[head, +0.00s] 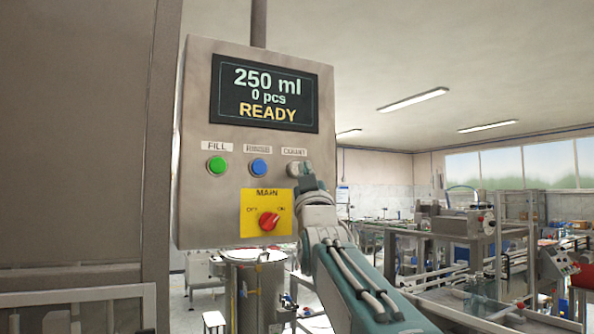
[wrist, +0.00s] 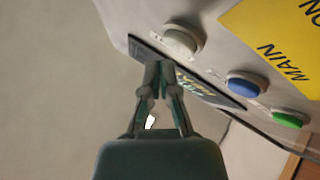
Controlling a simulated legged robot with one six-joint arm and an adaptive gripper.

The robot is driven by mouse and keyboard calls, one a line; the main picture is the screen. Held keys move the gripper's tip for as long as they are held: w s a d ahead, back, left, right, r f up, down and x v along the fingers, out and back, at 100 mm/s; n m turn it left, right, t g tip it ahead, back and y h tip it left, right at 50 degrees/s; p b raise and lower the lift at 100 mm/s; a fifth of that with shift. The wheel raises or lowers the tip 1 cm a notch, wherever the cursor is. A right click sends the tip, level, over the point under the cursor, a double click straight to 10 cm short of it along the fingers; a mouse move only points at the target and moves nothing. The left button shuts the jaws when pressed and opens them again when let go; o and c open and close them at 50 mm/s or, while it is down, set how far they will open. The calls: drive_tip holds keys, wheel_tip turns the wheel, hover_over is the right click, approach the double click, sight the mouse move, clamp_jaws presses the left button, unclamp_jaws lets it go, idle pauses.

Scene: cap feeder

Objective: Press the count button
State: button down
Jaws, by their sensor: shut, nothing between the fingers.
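The control panel (head: 195,120) is a grey box with a dark display (head: 264,93) reading "250 ml, 0 pcs, READY". The pale count button (head: 292,168) sits under the COUNT label at the right end of the button row, partly covered by my gripper (head: 304,176). In the wrist view, the whitish count button (wrist: 182,41) is beyond and slightly right of the fingertips. My gripper (wrist: 158,68) is shut and empty, its tips close to the panel face. Whether the tips touch the button I cannot tell.
A green FILL button (head: 217,165) and a blue button (head: 259,167) lie left of it. A red MAIN switch (head: 268,221) on a yellow plate sits below. A steel vessel (head: 255,285) stands under the panel. Machinery (head: 480,240) fills the right background.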

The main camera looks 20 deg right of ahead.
drive_tip(key=s, duration=0.5)
idle(0.3)
idle(0.6)
drive_tip(key=s+a+f+g+y, duration=0.1)
drive_tip(key=a+f+g+y, duration=0.15)
drive_tip(key=f, duration=0.55)
drive_tip(key=s+a+f+g+y, duration=0.1)
drive_tip(key=a+f+g, duration=0.25)
drive_tip(key=f, duration=0.45)
drive_tip(key=s+a+f+g+y, duration=0.1)
drive_tip(key=a+f+g, duration=0.15)
drive_tip(key=f, duration=0.45)
drive_tip(key=s+a+f+g+y, duration=0.1)
drive_tip(key=s+a+f+g, duration=0.2)
drive_tip(key=s+f, duration=0.7)
drive_tip(key=s+a+f+g+y, duration=0.2)
drive_tip(key=s+f+g, duration=0.6)
drive_tip(key=f, duration=0.9)
drive_tip(key=shift+s+a+f+m, duration=0.3)
drive_tip(key=shift+s+a, duration=0.25)
drive_tip(key=shift+s, duration=0.65)
